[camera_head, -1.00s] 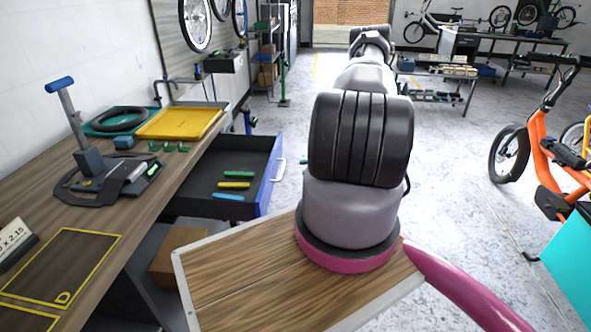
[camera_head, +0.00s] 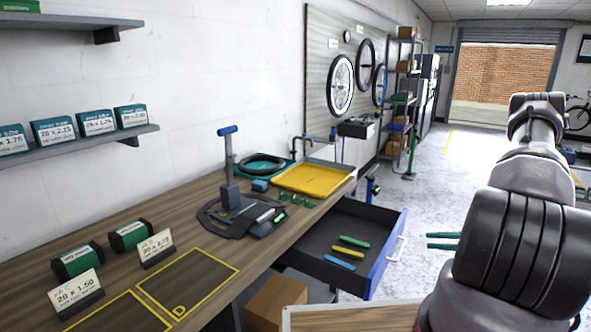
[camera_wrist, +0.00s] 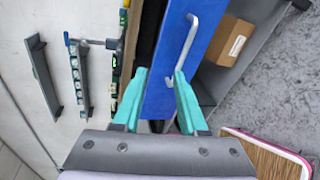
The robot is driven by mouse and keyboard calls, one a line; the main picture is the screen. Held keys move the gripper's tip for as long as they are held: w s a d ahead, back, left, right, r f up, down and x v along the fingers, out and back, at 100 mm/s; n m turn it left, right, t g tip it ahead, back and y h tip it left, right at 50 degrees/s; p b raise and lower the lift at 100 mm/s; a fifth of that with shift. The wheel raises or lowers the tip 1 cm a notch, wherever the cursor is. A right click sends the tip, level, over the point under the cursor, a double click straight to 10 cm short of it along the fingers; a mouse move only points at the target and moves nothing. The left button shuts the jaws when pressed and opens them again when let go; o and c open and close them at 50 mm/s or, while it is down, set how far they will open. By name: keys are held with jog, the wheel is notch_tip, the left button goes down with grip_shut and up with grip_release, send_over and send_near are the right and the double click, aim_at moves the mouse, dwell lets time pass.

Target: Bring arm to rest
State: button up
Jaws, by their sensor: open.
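My gripper shows in the wrist view (camera_wrist: 158,100) with two teal fingers apart and nothing between them. Beyond the fingers are the blue drawer front and its pale handle (camera_wrist: 181,50); I cannot tell whether the fingers touch either. In the head view the teal fingertips (camera_head: 442,240) show beside my arm at the right, to the right of the open drawer (camera_head: 385,250). The drawer is pulled out from under the workbench and holds green, yellow and blue tyre levers (camera_head: 350,252). My arm's dark and grey links fill the right side of the head view.
The wooden workbench (camera_head: 225,262) carries a yellow tray (camera_head: 312,178), a stand tool (camera_head: 228,170) and size cards (camera_head: 157,247). A cardboard box (camera_head: 275,303) sits below the bench. Shelves (camera_head: 80,143) hang on the left wall. Floor beyond the drawer is clear.

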jog(key=a+r+n+g+h, duration=0.1)
jog(key=a+r+n+g, duration=0.1)
jog(key=a+r+n, duration=0.6)
jog(key=a+r+n+g+h, duration=0.2)
jog(key=r+n, duration=0.2)
jog(key=r, duration=0.7)
jog(key=a+r+n+g+h, duration=0.1)
jog(key=a+r+n+g, duration=0.25)
jog(key=r+n, duration=0.45)
jog(key=s+a+r+n+t+h, duration=0.3)
jog(key=s+a+r+n, duration=0.2)
jog(key=s+r+n, duration=0.3)
jog(key=s+a+r+n+t+h, duration=0.4)
jog(key=s+a+r+n, duration=0.2)
jog(key=s+r, duration=0.5)
jog(key=shift+s+r+n, duration=0.15)
jog(key=shift+r+n, duration=0.2)
jog(key=shift+n, duration=0.85)
